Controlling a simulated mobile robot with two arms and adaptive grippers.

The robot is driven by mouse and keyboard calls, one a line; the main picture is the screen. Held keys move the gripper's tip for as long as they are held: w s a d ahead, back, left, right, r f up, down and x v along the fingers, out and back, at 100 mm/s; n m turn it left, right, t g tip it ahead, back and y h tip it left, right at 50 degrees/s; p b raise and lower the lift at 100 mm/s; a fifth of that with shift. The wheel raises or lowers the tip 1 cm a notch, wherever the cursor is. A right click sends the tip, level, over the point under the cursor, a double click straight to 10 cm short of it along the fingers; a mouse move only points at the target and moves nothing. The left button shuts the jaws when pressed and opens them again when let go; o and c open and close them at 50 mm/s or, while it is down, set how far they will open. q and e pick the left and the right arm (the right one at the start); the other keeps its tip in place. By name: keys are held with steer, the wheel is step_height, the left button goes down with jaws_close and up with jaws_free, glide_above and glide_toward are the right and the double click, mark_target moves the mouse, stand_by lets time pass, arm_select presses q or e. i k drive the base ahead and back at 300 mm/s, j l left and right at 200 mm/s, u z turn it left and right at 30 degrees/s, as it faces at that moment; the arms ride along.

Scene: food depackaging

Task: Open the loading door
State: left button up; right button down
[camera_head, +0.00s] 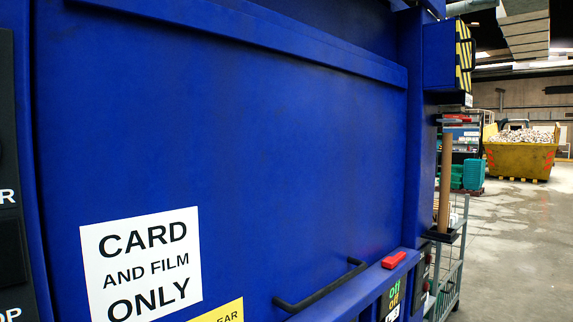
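The loading door (260,140) is a large flat blue panel that fills most of the head view. It looks shut, with its top edge against a blue crossbar. A white sign (142,264) on it reads "CARD AND FILM ONLY". A dark bar handle (320,287) sits low on the door's right side. A yellow label (222,312) is cut off by the bottom edge. Neither of my grippers is in view.
A wooden-handled tool (445,185) and a metal rack (450,285) stand right. A yellow skip (520,158) is far back. Grey floor (520,240) at right is open.

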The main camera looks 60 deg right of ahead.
mark_target(198, 160)
steer(key=z, duration=2.1)
